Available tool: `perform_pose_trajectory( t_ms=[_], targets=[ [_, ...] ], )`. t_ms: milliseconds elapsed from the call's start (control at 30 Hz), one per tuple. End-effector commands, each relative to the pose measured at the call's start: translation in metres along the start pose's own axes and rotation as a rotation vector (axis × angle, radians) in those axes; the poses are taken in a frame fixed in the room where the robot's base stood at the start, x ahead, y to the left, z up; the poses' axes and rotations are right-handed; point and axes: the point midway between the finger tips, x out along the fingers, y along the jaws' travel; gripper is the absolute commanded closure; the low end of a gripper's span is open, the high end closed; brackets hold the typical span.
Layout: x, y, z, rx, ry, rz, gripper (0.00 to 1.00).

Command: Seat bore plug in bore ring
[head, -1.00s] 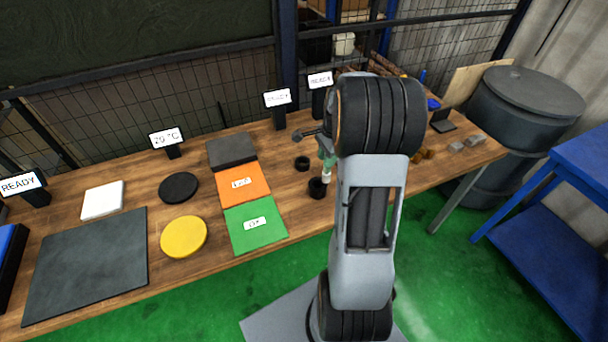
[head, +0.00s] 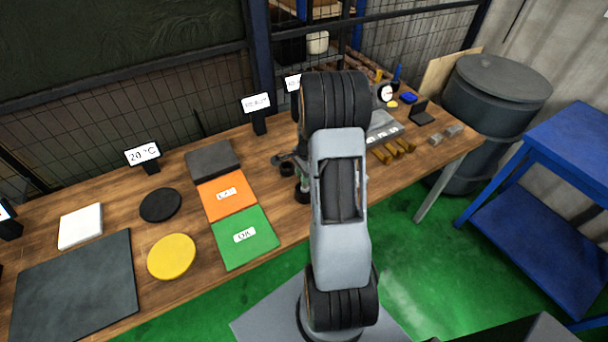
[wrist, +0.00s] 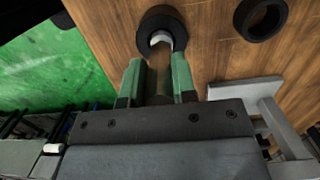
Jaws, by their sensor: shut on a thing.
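My gripper (wrist: 158,80) has two green fingers shut on the bore plug (wrist: 161,39), whose pale end shows beyond the fingertips. That end overlaps the opening of a thick black ring (wrist: 146,24) on the wooden bench. I cannot tell whether the plug is inside the ring or just above it. A second black ring (wrist: 240,21) lies to the right in the wrist view, empty. In the head view my arm hides most of my gripper and the plug. One black ring (head: 286,170) shows left of the arm, and the other ring (head: 301,196) is partly hidden nearer the front edge.
A green pad (head: 262,252) and an orange pad (head: 219,208) lie left of the rings, with a dark block (head: 212,158) behind. Small signs stand along the back (head: 256,103). Brass pieces (head: 393,151) and a dial gauge (head: 386,93) are at the right.

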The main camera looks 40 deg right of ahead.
Motion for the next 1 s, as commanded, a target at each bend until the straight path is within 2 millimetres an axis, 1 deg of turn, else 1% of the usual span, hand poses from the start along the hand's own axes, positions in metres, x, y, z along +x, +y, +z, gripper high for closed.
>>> perform_pose_trajectory(
  t_ms=[100,367,500,533,767,800,1000],
  targets=[
    [0.005,-0.0004,-0.0008,0.0,0.001,-0.002,1.0],
    [0.0058,-0.0005,-0.001,0.0,0.001,-0.002,1.0],
    [0.0099,-0.0005,-0.0014,0.0,0.001,-0.002,1.0],
    [0.0095,-0.0002,-0.0013,0.0,0.001,-0.001,0.73],
    [0.0088,-0.0002,-0.0012,0.0,0.001,-0.001,0.51],
    [0.0088,-0.0002,-0.0012,0.0,0.001,-0.001,0.49],
    [0.0082,-0.0002,-0.0011,0.0,0.001,-0.001,0.49]
  ],
)
